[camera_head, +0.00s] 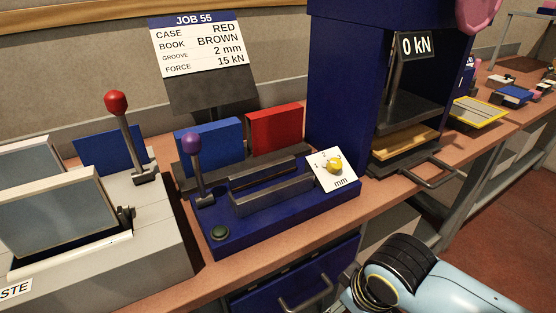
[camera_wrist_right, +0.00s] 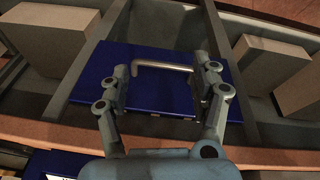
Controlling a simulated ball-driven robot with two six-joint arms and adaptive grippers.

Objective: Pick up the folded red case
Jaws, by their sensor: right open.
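A flat red case (camera_head: 275,128) stands upright behind the blue bench device, next to a blue panel (camera_head: 209,145). Its lower edge is hidden by the device, and I cannot tell whether it is folded. My right arm comes in at the bottom right of the head view, low in front of the bench and well away from the red case. In the right wrist view my right gripper (camera_wrist_right: 163,72) has its fingers apart, with nothing held between them. A grey bar handle on a blue front (camera_wrist_right: 150,98) lies beyond the fingers. The left gripper is not in view.
The blue device (camera_head: 285,215) has a purple-knobbed lever and a yellow dial. A press (camera_head: 338,100) reading 0 kN stands to its right, its handle jutting forward. A grey machine (camera_head: 155,225) with a red-knobbed lever is left. The job sign (camera_head: 196,45) lists case red.

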